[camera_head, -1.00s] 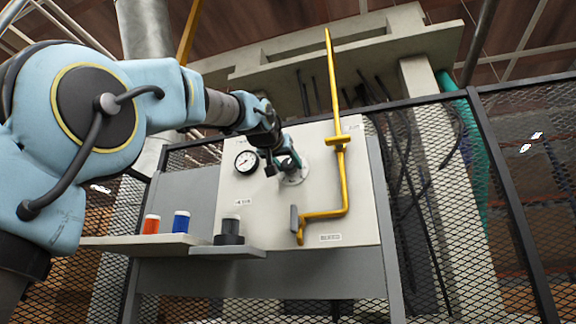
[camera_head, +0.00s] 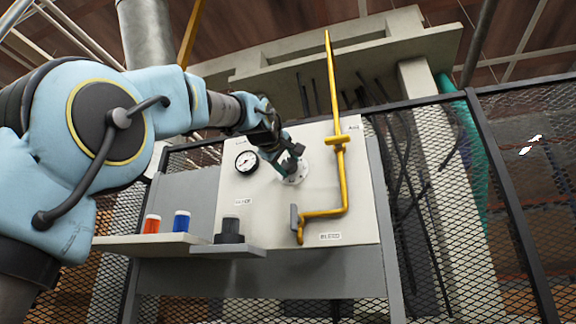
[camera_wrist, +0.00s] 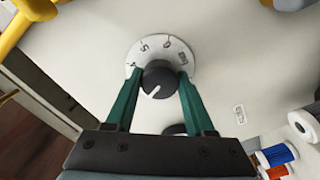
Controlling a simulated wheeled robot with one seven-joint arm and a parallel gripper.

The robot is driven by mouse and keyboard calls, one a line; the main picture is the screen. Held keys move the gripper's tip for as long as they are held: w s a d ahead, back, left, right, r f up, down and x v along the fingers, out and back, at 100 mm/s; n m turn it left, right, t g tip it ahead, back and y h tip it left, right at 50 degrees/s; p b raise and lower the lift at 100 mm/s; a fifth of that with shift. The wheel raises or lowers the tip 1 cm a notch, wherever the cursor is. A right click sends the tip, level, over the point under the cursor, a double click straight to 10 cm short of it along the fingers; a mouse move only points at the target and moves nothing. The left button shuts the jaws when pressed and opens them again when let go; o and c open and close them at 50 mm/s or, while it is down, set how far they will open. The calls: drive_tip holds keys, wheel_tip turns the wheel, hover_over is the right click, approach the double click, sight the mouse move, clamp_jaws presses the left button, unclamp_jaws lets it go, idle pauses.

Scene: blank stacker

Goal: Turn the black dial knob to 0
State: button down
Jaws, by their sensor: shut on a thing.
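The black dial knob (camera_wrist: 158,79) sits on a round white dial plate (camera_wrist: 162,51) on the pale panel. My gripper (camera_wrist: 158,74) has its two green fingers on either side of the knob, shut on it. A white pointer line on the knob points down and to the left in the wrist view. Several marks show around the plate's upper rim, one like a 5 and one like a 0; the lower marks are hidden. In the head view my gripper (camera_head: 294,161) is at the dial plate (camera_head: 299,172), and the knob is mostly hidden.
A round gauge (camera_head: 247,161) is left of the dial. A yellow pipe (camera_head: 344,185) with a grey handle (camera_head: 294,217) runs to its right.

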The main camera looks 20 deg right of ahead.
drive_tip(key=n, duration=0.6)
drive_tip(key=shift+b, duration=0.3)
drive_tip(key=n, duration=0.5)
drive_tip(key=shift+n, duration=0.4)
drive_tip(key=n+b, duration=0.1)
drive_tip(key=n, duration=0.4)
drive_tip(key=shift+f, duration=0.1)
drive_tip(key=n, duration=0.6)
drive_tip(key=shift+b, duration=0.3)
drive_tip(key=shift+c, duration=1.3)
unclamp_jaws()
